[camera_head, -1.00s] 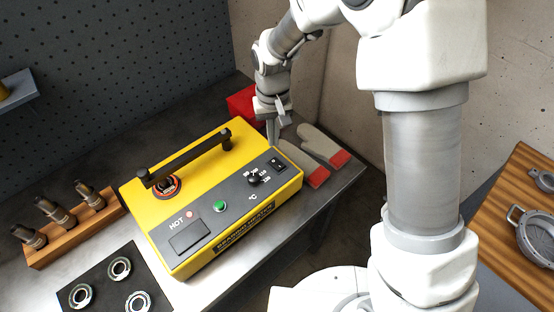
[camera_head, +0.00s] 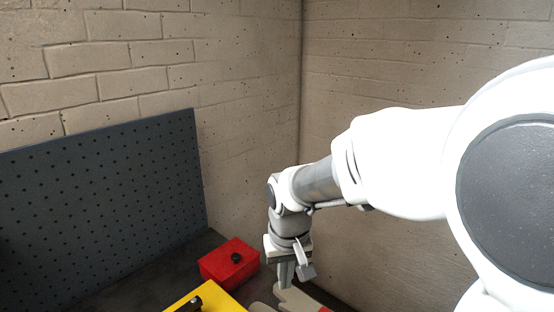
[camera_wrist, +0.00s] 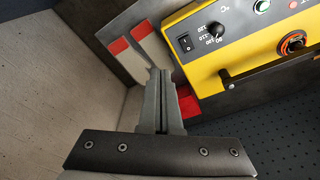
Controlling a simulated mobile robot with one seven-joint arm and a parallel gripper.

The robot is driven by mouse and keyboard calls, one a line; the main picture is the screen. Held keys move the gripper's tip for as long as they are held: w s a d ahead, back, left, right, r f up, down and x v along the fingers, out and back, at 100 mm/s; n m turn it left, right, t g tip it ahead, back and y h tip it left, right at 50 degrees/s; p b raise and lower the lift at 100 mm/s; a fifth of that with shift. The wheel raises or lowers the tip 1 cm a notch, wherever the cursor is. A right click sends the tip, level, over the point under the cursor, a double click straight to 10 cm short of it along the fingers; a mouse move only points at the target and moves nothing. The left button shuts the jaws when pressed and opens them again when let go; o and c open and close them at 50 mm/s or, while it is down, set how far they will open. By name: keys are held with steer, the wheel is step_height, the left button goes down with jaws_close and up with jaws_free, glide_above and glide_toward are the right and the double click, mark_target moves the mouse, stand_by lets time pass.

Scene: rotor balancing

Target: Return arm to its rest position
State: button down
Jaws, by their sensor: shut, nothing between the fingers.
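My gripper (camera_head: 287,276) hangs downward at the end of my arm, above the far end of the bench, in the head view. It is shut and empty; in the wrist view its two fingers (camera_wrist: 160,98) lie together. The yellow bearing heater (camera_head: 205,303) shows only as a corner at the bottom of the head view. In the wrist view the heater (camera_wrist: 225,68) lies to the right of the fingers, with its dial and switch facing up. Gloves (camera_head: 295,298) with red cuffs lie below and beside the gripper. They also show in the wrist view (camera_wrist: 150,48).
A dark pegboard (camera_head: 100,210) rises behind the bench. Brick walls (camera_head: 400,60) meet in the corner behind my arm.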

steer(key=s+d+r+m+t, duration=0.1)
steer(key=s+d+r+t, duration=0.1)
steer(key=s+d+r, duration=0.3)
steer(key=s+d+r+m+t, duration=0.1)
steer(key=s+d+r, duration=0.3)
steer(key=s+d, duration=0.3)
steer(key=s, duration=0.4)
steer(key=shift+d+r+m+t, duration=0.25)
steer(key=shift+r+m+t, duration=0.05)
steer(key=shift+r+t, duration=0.1)
steer(key=shift+a, duration=0.1)
